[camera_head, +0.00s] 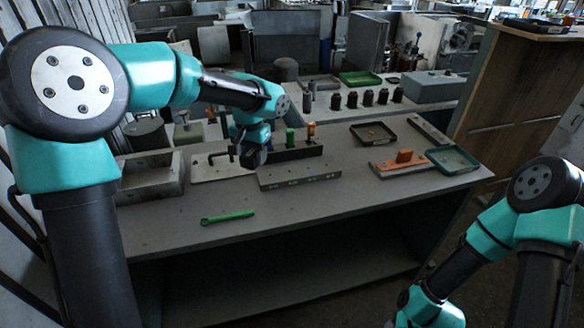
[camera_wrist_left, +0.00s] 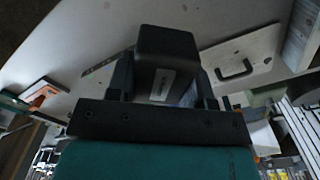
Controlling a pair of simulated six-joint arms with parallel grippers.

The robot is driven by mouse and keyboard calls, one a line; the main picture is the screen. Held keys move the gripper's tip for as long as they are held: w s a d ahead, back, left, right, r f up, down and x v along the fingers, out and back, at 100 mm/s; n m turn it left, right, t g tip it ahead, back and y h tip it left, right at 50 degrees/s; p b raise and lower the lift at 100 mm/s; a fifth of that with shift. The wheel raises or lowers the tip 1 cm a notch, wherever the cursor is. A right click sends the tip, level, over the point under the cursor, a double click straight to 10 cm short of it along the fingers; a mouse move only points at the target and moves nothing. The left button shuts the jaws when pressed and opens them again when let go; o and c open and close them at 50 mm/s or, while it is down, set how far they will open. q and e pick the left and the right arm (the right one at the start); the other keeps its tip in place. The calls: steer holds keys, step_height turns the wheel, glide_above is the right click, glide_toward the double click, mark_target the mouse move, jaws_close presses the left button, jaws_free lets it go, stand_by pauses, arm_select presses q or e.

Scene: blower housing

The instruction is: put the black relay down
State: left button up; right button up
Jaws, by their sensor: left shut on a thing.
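My left gripper (camera_head: 250,150) is above the left-middle part of the grey workbench (camera_head: 330,195), near its back parts. It is shut on the black relay (camera_wrist_left: 165,50), a dark box-shaped block with a small pale label, which sits between the two fingers (camera_wrist_left: 163,88) in the left wrist view. In the head view the relay (camera_head: 254,160) is a small dark shape at the gripper's tip; whether it touches anything below cannot be told. My right arm comes in at the lower right, and its gripper is out of the frame.
A grey strip with holes (camera_head: 300,173) and a black rail (camera_head: 296,154) with green and orange parts lie right of the gripper. A white plate with a black handle (camera_head: 205,170) lies left. A green wrench (camera_head: 227,217) lies in front. Trays stand at right; the front middle is clear.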

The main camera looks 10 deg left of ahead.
mark_target(251, 169)
arm_select(q)
steer(key=s+f+m, duration=0.2)
steer(key=s+f, duration=0.1)
steer(key=shift+d+f, duration=0.15)
steer(key=shift+f, duration=0.1)
steer(key=s+a+f+m, duration=0.1)
steer(key=s+f+m, duration=0.1)
steer(key=f, duration=0.1)
steer(key=s+a+f+m, duration=0.1)
steer(key=s+f+m, duration=0.1)
steer(key=s+a+f+m, duration=0.1)
steer(key=s+f+m, duration=0.1)
steer(key=f+m, duration=0.1)
steer(key=shift+s+a+f, duration=0.25)
steer(key=shift+a+f, duration=0.05)
steer(key=shift+s+a+f+m, duration=0.1)
steer(key=shift+s+f+m, duration=0.35)
steer(key=shift+m, duration=0.15)
steer(key=shift+w, duration=0.1)
steer(key=w+a, duration=0.2)
steer(key=w, duration=0.2)
steer(key=w+a+f, duration=0.1)
steer(key=w+a, duration=0.2)
steer(key=w, duration=0.1)
steer(key=w+a, duration=0.2)
steer(key=w, duration=0.3)
steer(key=shift+a+f, duration=0.2)
steer(key=shift+a, duration=0.2)
